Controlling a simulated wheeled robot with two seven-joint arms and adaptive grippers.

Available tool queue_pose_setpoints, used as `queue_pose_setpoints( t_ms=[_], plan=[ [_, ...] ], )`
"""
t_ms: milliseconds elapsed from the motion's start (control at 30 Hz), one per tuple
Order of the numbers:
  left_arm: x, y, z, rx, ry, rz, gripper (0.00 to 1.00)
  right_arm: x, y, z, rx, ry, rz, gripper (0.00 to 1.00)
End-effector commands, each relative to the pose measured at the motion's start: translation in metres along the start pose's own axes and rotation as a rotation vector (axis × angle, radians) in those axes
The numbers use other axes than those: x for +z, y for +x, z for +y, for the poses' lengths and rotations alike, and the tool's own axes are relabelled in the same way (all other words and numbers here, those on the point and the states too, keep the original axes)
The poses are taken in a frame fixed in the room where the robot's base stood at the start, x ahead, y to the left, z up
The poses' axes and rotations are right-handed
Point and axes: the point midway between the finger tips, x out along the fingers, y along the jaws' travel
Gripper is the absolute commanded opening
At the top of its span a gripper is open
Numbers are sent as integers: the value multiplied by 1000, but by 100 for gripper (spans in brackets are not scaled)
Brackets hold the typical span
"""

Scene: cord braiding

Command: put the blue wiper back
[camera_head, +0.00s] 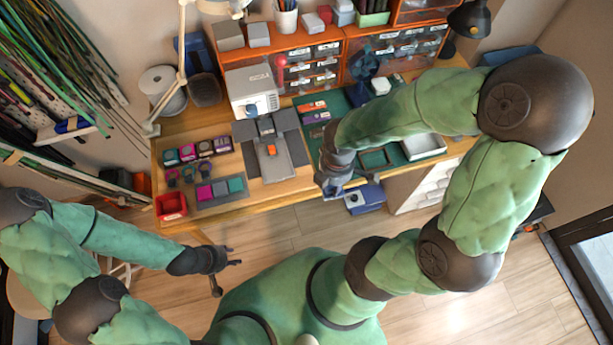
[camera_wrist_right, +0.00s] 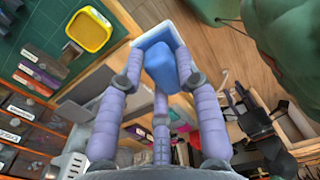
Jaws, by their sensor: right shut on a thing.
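The blue wiper (camera_wrist_right: 160,68) is a blue block with a pale edge plate, seen in the right wrist view between the purple-grey fingers of my right gripper (camera_wrist_right: 160,58). The fingers are closed around it from both sides. In the head view my right gripper (camera_head: 338,186) hangs at the front edge of the workbench, and the wiper is hard to make out there. My left gripper (camera_head: 232,258) is empty with its fingers apart, over the floor in front of the bench.
The bench (camera_head: 290,195) holds a grey stand (camera_head: 275,155), a white machine (camera_head: 252,90), a red bin (camera_head: 171,206) and a white tray (camera_head: 423,146). A yellow-rimmed dish (camera_wrist_right: 88,31) lies on a green mat. A blue box (camera_head: 365,198) is below the front edge.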

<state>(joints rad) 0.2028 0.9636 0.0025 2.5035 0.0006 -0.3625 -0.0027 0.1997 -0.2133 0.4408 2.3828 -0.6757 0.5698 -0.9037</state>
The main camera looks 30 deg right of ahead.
Motion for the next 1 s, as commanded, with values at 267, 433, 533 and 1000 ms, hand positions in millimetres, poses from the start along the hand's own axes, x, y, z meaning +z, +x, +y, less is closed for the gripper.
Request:
queue_pose_setpoints(
  t_ms=[267, 433, 533, 1000],
  plan=[
    [0, 10, -4, 0, 0, 0, 40, -7, 15, 18, -1, -53, 0, 3],
    [-1, 20, -7, 0, 0, 0, 40, -19, 31, 51, -2, -52, 0, 3],
    [-1, 24, -9, 0, 0, 0, 40, -26, 40, 71, -1, -52, 0, 3],
    [-2, 45, -16, 0, 0, 0, 40, -43, 90, 118, 1, -49, 0, 3]
  ],
)
